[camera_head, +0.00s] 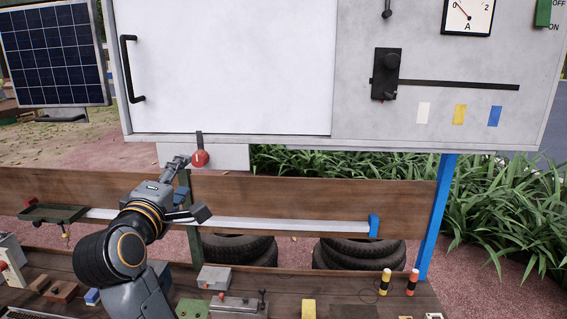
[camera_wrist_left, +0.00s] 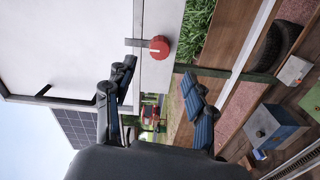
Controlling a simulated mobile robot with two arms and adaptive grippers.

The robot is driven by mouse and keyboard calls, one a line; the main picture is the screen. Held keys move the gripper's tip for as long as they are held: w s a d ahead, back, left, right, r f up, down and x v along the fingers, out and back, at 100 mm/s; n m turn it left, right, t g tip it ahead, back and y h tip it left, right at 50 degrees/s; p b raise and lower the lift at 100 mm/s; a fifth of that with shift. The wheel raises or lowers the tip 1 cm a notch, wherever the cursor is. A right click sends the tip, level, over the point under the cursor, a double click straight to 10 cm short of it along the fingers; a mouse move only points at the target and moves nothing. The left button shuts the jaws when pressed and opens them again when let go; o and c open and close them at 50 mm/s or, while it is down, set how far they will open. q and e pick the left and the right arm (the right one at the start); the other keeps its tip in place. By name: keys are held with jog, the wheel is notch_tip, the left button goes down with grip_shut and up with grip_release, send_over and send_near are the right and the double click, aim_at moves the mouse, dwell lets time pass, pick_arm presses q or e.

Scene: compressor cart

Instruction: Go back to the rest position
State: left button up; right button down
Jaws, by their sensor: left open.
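My left gripper (camera_head: 192,186) is open, below the lower edge of the white panel in the head view. Its two fingers stand apart with nothing between them, as the left wrist view (camera_wrist_left: 159,75) also shows. A red round knob (camera_head: 199,158) hangs on a dark strip at the panel's lower edge, close to the upper fingertip. In the left wrist view the red knob (camera_wrist_left: 159,48) lies beyond the fingertips, and I see no contact. My right gripper is in neither view.
A wooden board (camera_head: 310,205) with a light rail (camera_head: 290,225) crosses below. The bench (camera_head: 280,285) holds several small boxes and two striped cylinders. A blue post (camera_head: 436,220) stands at right.

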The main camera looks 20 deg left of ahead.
pick_arm(q)
jog(key=s+d+f+m+g+h, duration=0.1)
jog(key=d+f+m+g, duration=0.15)
jog(key=f, duration=0.55)
jog(key=s+d+f+m+g+h, duration=0.15)
jog(key=f+m, duration=0.25)
jog(key=f, duration=0.4)
jog(key=s+d+f+m+g+h, duration=0.1)
jog(key=s+d+f+m+g, duration=0.2)
jog(key=f, duration=0.5)
jog(key=s+d+f+m+g+h, duration=0.1)
jog(key=s+d+f+m+g, duration=0.3)
jog(key=s+f, duration=0.6)
jog(key=s+d+f+m+g, duration=0.35)
jog(key=s+f+m, duration=0.35)
jog(key=s+f, duration=0.25)
notch_tip(320, 180, down, 34)
jog(key=s+b, duration=0.2)
jog(key=b, duration=0.6)
jog(key=s+a+f+g+b, duration=0.1)
jog(key=s+f+b, duration=0.2)
jog(key=s+f, duration=0.5)
jog(key=s+a+f+g+b, duration=0.1)
jog(key=s+f+b, duration=0.2)
jog(key=s+f, duration=0.6)
notch_tip(320, 180, down, 6)
jog(key=shift+a+b, duration=0.15)
jog(key=shift+b, duration=0.15)
